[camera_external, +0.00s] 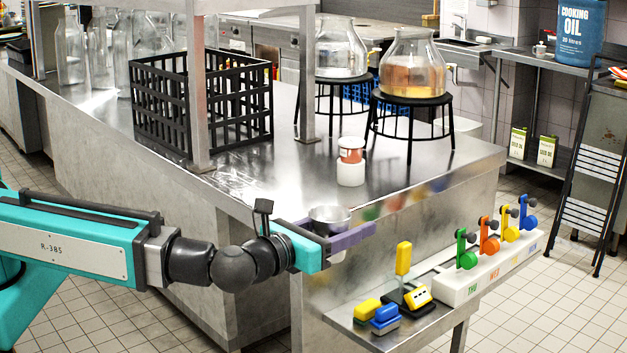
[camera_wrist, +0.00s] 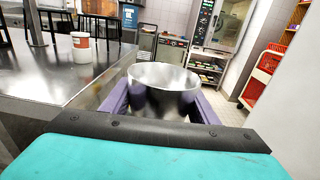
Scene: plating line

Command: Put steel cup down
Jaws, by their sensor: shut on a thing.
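The steel cup (camera_external: 330,217) is a shiny metal cup with a wide open mouth, held upright. My gripper (camera_external: 350,236) has purple fingers and is shut on the cup, one finger on either side of it. In the external view it is in front of the steel counter (camera_external: 258,180), near its front edge. The wrist view shows the cup (camera_wrist: 163,90) between the purple fingers, with the counter (camera_wrist: 45,75) to the left. The lower part of the cup is partly hidden by the fingers.
A black crate (camera_external: 202,100) and glass jars on black stands (camera_external: 410,97) are farther back. A lower shelf (camera_external: 395,335) at front right holds colored blocks and levers. Bare counter surrounds the tub.

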